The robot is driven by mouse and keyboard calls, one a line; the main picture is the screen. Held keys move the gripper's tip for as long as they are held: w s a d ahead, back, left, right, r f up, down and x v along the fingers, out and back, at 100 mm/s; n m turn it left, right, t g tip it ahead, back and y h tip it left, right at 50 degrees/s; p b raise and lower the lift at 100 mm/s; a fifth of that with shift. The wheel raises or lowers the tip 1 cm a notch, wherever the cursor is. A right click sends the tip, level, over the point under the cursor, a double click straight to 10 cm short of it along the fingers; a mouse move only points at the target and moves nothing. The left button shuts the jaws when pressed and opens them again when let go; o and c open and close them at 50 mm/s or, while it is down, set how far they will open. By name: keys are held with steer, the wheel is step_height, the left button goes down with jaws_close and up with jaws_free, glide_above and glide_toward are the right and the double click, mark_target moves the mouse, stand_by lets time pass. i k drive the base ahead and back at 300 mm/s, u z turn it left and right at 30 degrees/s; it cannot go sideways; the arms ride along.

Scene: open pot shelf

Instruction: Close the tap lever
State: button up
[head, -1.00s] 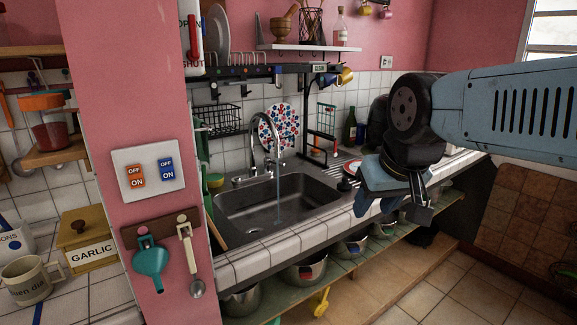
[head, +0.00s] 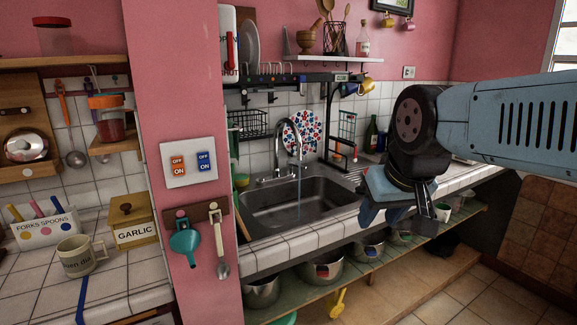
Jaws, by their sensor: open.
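The chrome tap (head: 290,140) has a tall curved spout over the sink (head: 285,222). A thin stream of water (head: 299,182) falls from it. Small handles (head: 264,181) show at its base; their exact position is too small to tell. A white panel (head: 227,22) marked OPEN and SHUT, partly hidden by the pink wall edge, carries an upright red lever (head: 230,52). I cannot tell whether it belongs to the tap. My gripper (head: 397,220) is open and empty, pointing down in front of the counter, right of the sink and apart from the tap and the red lever.
A pink pillar (head: 185,100) stands left of the sink with a switch plate (head: 189,162) and hanging utensils (head: 186,242). A black rack (head: 285,80) spans above the sink. Pots (head: 322,272) stand on the shelf below. Floor at the lower right is clear.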

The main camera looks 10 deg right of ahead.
mark_target(290, 163)
steer(key=i, duration=0.85)
steer(key=z, duration=0.05)
